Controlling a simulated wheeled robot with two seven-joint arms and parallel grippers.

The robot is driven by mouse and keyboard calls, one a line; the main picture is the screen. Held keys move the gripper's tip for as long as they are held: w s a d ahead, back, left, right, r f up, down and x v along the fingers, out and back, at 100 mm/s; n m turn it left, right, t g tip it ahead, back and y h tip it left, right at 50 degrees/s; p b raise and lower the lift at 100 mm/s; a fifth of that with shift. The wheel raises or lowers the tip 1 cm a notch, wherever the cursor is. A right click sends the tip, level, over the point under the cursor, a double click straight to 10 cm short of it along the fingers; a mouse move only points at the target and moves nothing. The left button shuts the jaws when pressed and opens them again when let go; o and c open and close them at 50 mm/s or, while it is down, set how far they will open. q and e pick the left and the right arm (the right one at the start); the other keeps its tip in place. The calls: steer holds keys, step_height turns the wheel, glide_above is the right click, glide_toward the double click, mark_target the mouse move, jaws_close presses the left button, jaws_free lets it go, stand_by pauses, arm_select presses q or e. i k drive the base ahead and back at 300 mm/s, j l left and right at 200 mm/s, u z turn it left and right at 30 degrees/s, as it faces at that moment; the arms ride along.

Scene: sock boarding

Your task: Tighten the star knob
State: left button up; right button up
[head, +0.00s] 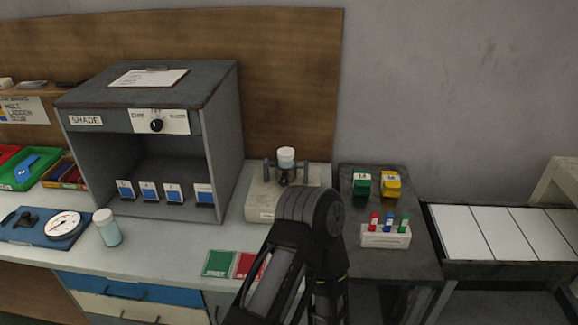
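A beige fixture (262,203) stands on the bench in front of the wooden backboard. Two grey posts rise from it, with a white-capped jar (286,158) upright between them. A small dark part (284,180) sits just below the jar; it may be the star knob, but it is too small to tell its shape. One of my arms rises from the bottom centre and covers the fixture's front right part. I cannot see either gripper's fingertips. Whether anything touches the dark part is hidden.
A grey shade cabinet (222,130) stands left of the fixture. Green (219,263) and red (246,265) cards lie in front. A rack of vials (386,237) stands on the dark right table.

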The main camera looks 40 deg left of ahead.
mark_target(284, 182)
steer(key=u, duration=1.5)
steer(key=k+l, duration=0.1)
